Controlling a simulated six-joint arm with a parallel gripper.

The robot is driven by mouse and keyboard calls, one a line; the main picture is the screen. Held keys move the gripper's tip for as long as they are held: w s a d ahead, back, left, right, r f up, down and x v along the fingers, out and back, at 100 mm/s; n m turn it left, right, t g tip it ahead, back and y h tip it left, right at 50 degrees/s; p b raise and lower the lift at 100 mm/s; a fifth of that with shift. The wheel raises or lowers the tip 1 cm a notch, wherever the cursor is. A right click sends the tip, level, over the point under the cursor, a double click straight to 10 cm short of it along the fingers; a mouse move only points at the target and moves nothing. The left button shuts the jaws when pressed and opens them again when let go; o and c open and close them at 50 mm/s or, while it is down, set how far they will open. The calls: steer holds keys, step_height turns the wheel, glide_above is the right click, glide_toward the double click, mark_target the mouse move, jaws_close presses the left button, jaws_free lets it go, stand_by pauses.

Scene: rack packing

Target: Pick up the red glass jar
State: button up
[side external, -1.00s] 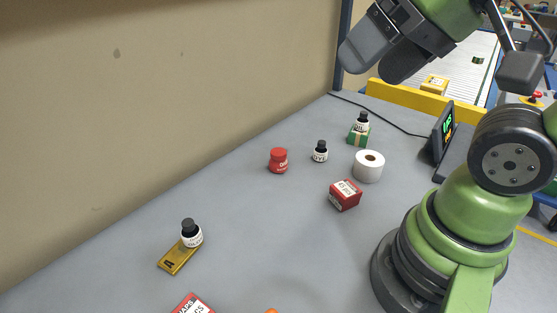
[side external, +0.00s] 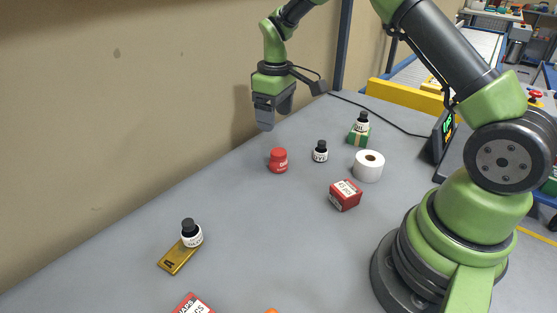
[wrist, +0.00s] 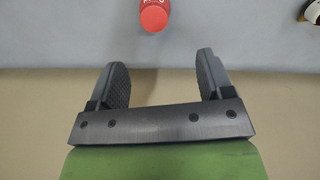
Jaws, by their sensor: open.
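The red jar (side external: 278,161) stands upright on the grey table near the wall in the side view. It also shows at the top of the wrist view (wrist: 155,14), cut off by the frame edge, with white lettering on it. My gripper (side external: 274,116) hangs above the table close to the wall, pointing down. In the side view it is above and slightly left of the jar, not touching it. In the wrist view my gripper (wrist: 160,80) has its two fingers apart with nothing between them, and the jar lies beyond the fingertips.
A black-capped bottle (side external: 320,151) stands just right of the jar. Further right are a white roll (side external: 368,167), a red box (side external: 345,195) and a bottle on a green box (side external: 358,137). The beige wall (side external: 150,90) is close behind.

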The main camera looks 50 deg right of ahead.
mark_target(278, 152)
steer(key=f, duration=1.1)
steer(key=shift+s+d, duration=0.1)
steer(key=shift+d, duration=0.3)
steer(key=c, duration=1.1)
